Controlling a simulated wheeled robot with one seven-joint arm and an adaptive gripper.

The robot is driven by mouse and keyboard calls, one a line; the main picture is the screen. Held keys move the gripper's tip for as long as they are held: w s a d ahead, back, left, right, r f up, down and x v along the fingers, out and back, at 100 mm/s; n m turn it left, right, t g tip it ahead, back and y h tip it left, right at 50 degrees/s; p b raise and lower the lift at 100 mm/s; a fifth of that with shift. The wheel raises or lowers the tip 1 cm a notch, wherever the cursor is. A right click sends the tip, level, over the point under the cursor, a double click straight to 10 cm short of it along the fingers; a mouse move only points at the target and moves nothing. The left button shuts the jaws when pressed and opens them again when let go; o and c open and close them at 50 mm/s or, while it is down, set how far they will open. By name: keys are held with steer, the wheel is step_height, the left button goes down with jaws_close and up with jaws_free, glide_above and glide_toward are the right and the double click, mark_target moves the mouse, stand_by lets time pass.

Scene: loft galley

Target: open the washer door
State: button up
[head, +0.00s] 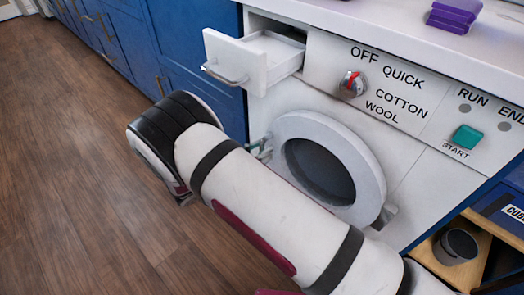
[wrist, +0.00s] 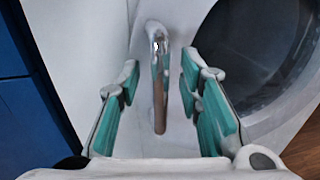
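The washer (head: 410,165) has a round white door (head: 365,165) with a dark window (head: 318,172). The door looks shut against the front. Its metal handle (wrist: 159,75) stands upright in the wrist view, left of the dark window. My gripper (wrist: 160,82) is open, with one teal finger on each side of the handle and a visible gap to both. In the head view my gripper (head: 262,150) shows only partly at the door's left edge, and my arm hides the handle and the door's lower left.
The detergent drawer (head: 250,60) is pulled out above the door. A dial (head: 352,84) and a teal start button (head: 466,137) are on the panel. Blue cabinets (head: 195,50) stand left. A wooden shelf with a dark cup (head: 456,246) is lower right. Floor at left is clear.

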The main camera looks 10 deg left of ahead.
steer(key=shift+w+d, duration=0.3)
steer(key=shift+d, duration=0.05)
jaws_close()
